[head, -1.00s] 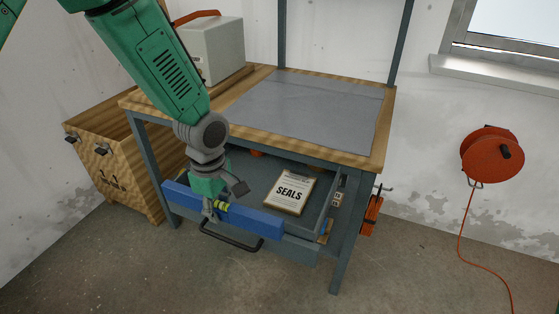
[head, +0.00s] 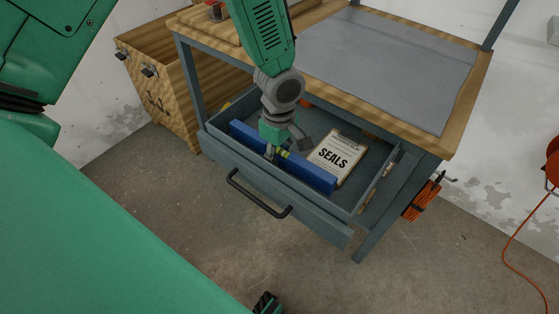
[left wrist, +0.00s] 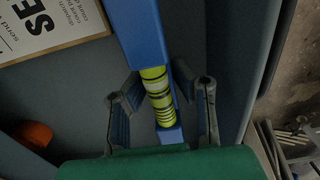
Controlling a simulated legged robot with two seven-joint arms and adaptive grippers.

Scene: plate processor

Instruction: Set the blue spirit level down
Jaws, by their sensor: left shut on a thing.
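The blue spirit level (head: 312,178) has yellow-green vials and lies lengthwise along the front of the open grey drawer (head: 225,143), inside its front wall. My left gripper (head: 284,149) is shut on its middle from above. In the left wrist view the fingers (left wrist: 161,105) stand on either side of the level (left wrist: 140,32) around the vials. Whether the level touches the drawer floor cannot be told.
A clipboard marked SEALS (head: 341,153) lies in the drawer behind the level. An orange thing (left wrist: 35,134) is also in the drawer. The workbench top (head: 400,65) is above it. A wooden crate (head: 160,75) stands at left.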

